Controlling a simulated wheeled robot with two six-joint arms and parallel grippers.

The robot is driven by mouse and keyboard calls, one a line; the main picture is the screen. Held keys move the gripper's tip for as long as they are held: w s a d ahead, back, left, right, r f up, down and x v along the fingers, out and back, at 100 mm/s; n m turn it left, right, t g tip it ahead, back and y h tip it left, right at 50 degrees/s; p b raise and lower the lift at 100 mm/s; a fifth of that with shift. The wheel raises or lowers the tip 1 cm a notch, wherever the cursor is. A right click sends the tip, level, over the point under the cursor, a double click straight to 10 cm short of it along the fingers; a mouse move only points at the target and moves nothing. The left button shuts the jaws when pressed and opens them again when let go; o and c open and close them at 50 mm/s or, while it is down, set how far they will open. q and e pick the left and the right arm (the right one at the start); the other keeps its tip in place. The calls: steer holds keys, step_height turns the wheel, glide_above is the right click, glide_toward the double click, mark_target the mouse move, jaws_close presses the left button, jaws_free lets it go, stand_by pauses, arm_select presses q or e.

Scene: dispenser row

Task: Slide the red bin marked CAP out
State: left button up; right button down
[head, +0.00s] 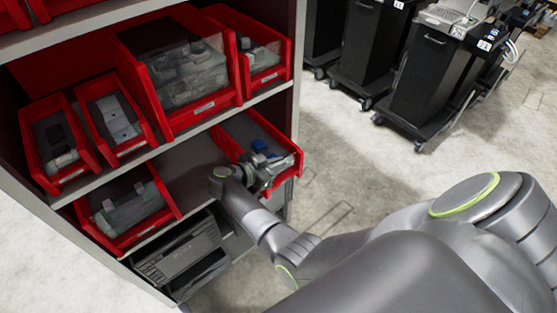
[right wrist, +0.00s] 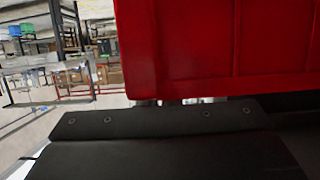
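A red bin (head: 287,163) sits at the right end of the lower shelf, with dark and blue items (head: 259,146) inside. Its front end stands out at the shelf edge. No CAP marking can be read on it. My right gripper (head: 262,172) is at this bin's front left part, over or against it; the fingers are hard to make out. In the right wrist view the red bin wall (right wrist: 220,40) fills the upper right, close above the dark gripper body. The fingertips are hidden there, so their grip cannot be told. My left gripper is out of view.
Several red bins, such as one at the upper left (head: 75,172), stand on the shelf above. Another red bin (head: 127,238) is at the left of the lower shelf. A dark printer-like machine (head: 180,252) is below. Black carts (head: 425,75) stand behind; the floor between is clear.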

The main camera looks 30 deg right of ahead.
steer(key=c, duration=1.6)
jaws_free()
steer(key=shift+o, duration=0.2)
step_height(320, 180, up, 10)
